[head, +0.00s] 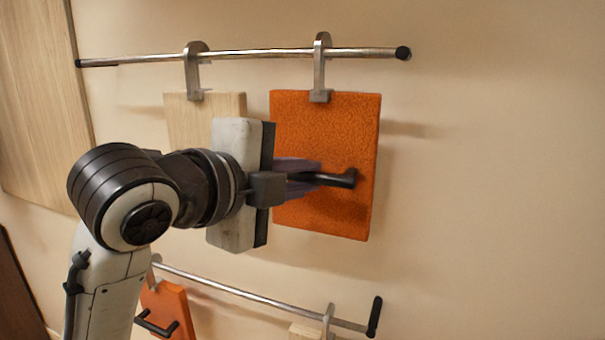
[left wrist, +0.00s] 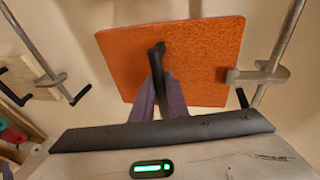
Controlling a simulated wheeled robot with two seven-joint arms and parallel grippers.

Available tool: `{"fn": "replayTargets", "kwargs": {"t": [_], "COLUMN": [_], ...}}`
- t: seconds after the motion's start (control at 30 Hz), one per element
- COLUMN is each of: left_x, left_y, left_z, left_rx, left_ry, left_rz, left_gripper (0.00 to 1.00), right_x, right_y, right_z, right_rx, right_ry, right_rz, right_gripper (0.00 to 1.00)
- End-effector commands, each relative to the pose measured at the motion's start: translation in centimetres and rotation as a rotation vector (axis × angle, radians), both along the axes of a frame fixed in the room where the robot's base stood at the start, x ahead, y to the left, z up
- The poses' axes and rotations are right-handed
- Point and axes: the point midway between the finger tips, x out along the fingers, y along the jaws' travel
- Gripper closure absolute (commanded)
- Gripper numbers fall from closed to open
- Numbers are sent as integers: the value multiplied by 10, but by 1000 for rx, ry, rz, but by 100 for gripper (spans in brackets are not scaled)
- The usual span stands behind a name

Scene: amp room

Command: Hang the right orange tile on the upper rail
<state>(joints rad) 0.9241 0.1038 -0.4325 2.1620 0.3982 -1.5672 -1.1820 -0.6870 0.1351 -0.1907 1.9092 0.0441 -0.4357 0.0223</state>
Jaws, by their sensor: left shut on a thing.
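The orange tile (head: 325,125) is up at the upper rail (head: 260,53), right of a pale wood tile (head: 220,104). Its metal hook (head: 320,70) loops over the rail in the head view; whether it rests there with full weight I cannot tell. My left gripper (head: 318,176) is shut on the tile's black handle (head: 345,179). The left wrist view also shows the orange tile (left wrist: 205,50), with the purple fingers (left wrist: 164,98) on either side of its handle. The tile hangs about upright, slightly turned. My right gripper is not in view.
Below is a lower rail (head: 250,293) with another orange tile (head: 172,303) at its left and a pale tile (head: 304,331) at its right, partly cut off. A wooden panel (head: 40,100) stands at the left. The wall right of the upper rail is clear.

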Motion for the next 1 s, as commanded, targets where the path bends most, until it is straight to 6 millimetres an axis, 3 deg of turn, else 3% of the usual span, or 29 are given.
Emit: {"fn": "replayTargets", "kwargs": {"t": [0.13, 0.17, 0.3, 0.67, 1.0], "left_x": [0, 0, 0, -4, -55], "left_y": [0, 0, 0, 3, 33], "left_z": [2, 2, 1, 1, 18], "left_rx": [-2, -2, -1, 1, 1], "left_ry": [-3, -3, -3, -1, -7], "left_rz": [0, 0, 0, 1, 1], "left_gripper": [100, 85, 65, 65, 65], "right_x": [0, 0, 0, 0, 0], "right_y": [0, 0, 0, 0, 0], "right_z": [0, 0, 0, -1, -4], "right_rx": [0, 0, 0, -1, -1], "right_ry": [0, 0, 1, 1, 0], "right_rz": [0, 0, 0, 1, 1], "right_gripper": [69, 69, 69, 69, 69]}}
